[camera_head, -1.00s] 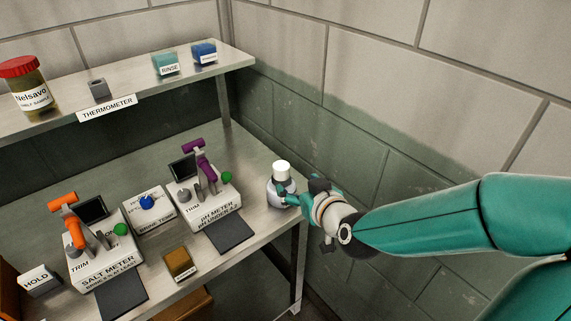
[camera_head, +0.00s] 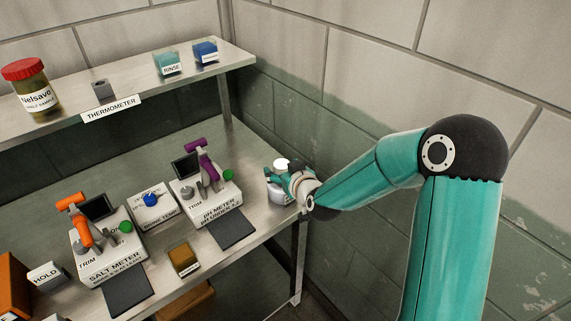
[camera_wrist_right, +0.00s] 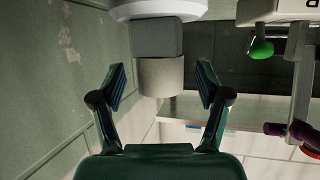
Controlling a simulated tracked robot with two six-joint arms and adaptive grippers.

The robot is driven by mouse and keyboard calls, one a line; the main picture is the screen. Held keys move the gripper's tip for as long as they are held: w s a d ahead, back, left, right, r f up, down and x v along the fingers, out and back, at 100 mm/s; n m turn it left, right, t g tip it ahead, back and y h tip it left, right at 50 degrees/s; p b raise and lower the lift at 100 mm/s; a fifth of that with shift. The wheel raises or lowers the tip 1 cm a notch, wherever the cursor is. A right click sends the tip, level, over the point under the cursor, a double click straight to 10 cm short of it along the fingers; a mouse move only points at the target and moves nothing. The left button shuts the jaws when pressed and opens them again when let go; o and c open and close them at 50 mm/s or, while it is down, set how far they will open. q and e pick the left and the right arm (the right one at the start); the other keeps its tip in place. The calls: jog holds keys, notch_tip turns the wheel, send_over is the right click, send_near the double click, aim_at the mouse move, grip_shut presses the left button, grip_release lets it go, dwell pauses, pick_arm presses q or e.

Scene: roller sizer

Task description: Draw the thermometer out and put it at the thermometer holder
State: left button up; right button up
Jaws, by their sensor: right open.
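The thermometer holder is a small grey block (camera_head: 100,90) on the shelf, above a THERMOMETER label (camera_head: 111,108). Whether the fingers touch the bottle is not clear in the head view. My left gripper is not in view.
The SALT METER (camera_head: 108,262) and pH METER (camera_head: 213,205) stand on the bench, with a BRINE TEMP box (camera_head: 152,208) between. A red-lidded jar (camera_head: 31,88) and two small containers, teal (camera_head: 166,64) and blue (camera_head: 206,51), stand on the shelf. A wall is close on the right.

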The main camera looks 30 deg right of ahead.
aim_at(281, 164)
jog(key=shift+w+d+f, duration=0.1)
jog(key=shift+w+f, duration=0.15)
jog(key=shift+w, duration=0.35)
jog(key=c, duration=1.2)
jog(key=shift+r, duration=0.1)
jog(key=shift+c, duration=0.2)
notch_tip(281, 164, up, 8)
jog(key=shift+r, duration=0.2)
notch_tip(281, 164, up, 12)
jog(key=p, duration=0.4)
jog(key=shift+f+p, duration=0.25)
jog(key=shift+p, duration=0.05)
